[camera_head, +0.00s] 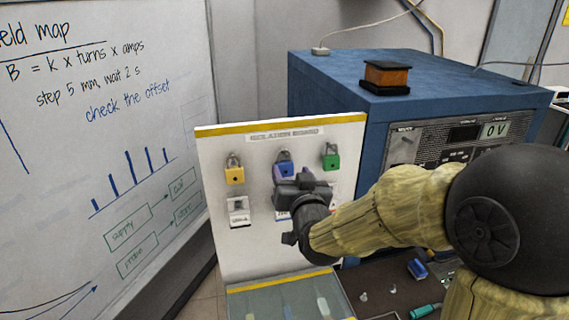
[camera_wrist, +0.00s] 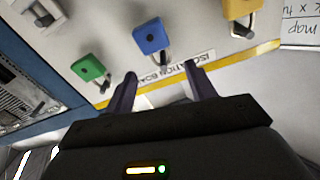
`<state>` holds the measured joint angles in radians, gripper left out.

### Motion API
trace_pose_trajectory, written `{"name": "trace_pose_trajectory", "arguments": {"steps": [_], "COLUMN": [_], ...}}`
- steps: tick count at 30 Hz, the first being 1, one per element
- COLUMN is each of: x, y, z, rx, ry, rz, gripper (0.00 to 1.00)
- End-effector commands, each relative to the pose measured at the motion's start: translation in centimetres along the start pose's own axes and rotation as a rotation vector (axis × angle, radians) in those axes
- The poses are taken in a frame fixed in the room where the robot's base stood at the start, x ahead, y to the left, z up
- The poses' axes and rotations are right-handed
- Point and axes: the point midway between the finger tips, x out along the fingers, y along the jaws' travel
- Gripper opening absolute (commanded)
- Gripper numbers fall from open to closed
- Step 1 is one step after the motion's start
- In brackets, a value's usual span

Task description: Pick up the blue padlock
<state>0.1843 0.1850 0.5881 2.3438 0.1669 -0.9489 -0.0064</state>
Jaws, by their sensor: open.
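The blue padlock (camera_head: 284,169) hangs on the white isolation board between a yellow padlock (camera_head: 235,173) and a green padlock (camera_head: 331,158). In the wrist view the blue padlock (camera_wrist: 150,37) appears upside down, its shackle toward my gripper. My gripper (camera_head: 290,181) is in front of the board, just below the blue padlock, and covers its lower part in the head view. In the wrist view my gripper's fingers (camera_wrist: 158,84) are spread apart, with nothing seen between them but the board. The blue padlock's body lies beyond the fingertips.
The isolation board (camera_head: 262,240) has a yellow top edge and switches below the padlocks. A blue power supply (camera_head: 350,100) stands behind it at right, with a copper coil (camera_head: 386,77) on top. A whiteboard (camera_head: 100,150) fills the left. Small tools lie on the dark bench.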

Motion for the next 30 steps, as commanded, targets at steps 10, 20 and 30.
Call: {"name": "trace_pose_trajectory", "arguments": {"steps": [10, 20, 30], "x": [2.5, 2.8, 6.2], "y": [-0.1, 0.0, 0.0], "z": [0.0, -0.2, -0.7], "rx": [0.0, 0.001, 0.003], "ry": [-0.001, -0.001, -0.002], "rz": [-0.001, 0.001, 0.003], "gripper": [0.56, 0.56, 0.56]}}
